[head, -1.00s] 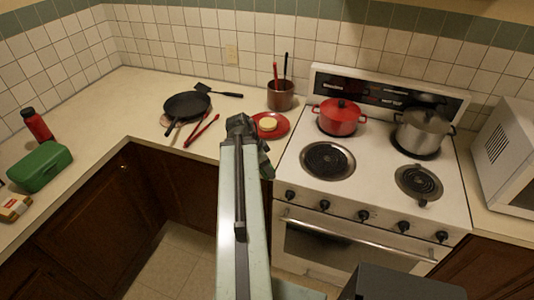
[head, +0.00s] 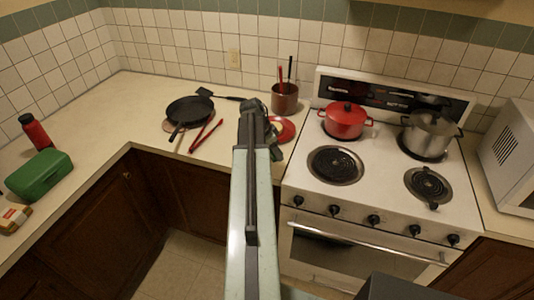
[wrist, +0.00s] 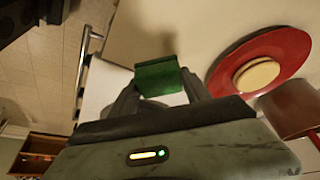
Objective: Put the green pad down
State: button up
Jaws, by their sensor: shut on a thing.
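The green pad (wrist: 158,76) is a small flat block between my two fingertips in the wrist view. My gripper (wrist: 160,88) is shut on it. In the head view my gripper (head: 258,132) is above the counter's front part, just left of the red plate (head: 285,130) and partly in front of it. The arm hides most or all of the pad there. In the wrist view the red plate (wrist: 222,80), with a round pale yellow thing (wrist: 258,75) on it, lies right of the pad, apart from it. I cannot tell the pad's height above the surface.
The stove (head: 382,185) with a red pot (head: 344,120) and a steel pot (head: 428,135) is to the right. A brown utensil crock (head: 285,99) stands behind the plate. Red tongs (head: 206,136) and a black pan (head: 189,110) lie left. The counter (head: 110,108) farther left has free room.

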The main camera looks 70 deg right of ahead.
jog(key=shift+w+d+f, duration=0.1)
jog(key=shift+w+d, duration=0.2)
jog(key=shift+d, duration=0.25)
jog(key=shift+w+d+f, duration=0.1)
jog(key=shift+w+d, duration=0.15)
jog(key=shift+d, duration=0.25)
notch_tip(320, 180, down, 4)
jog(key=b, duration=0.4)
jog(key=shift+s, duration=0.15)
jog(key=shift+w+r, duration=0.2)
jog(key=shift+r, duration=0.15)
jog(key=shift+a+f, duration=0.1)
jog(key=shift+f, duration=0.15)
jog(key=o, duration=1.2)
jog(key=shift+r, duration=0.1)
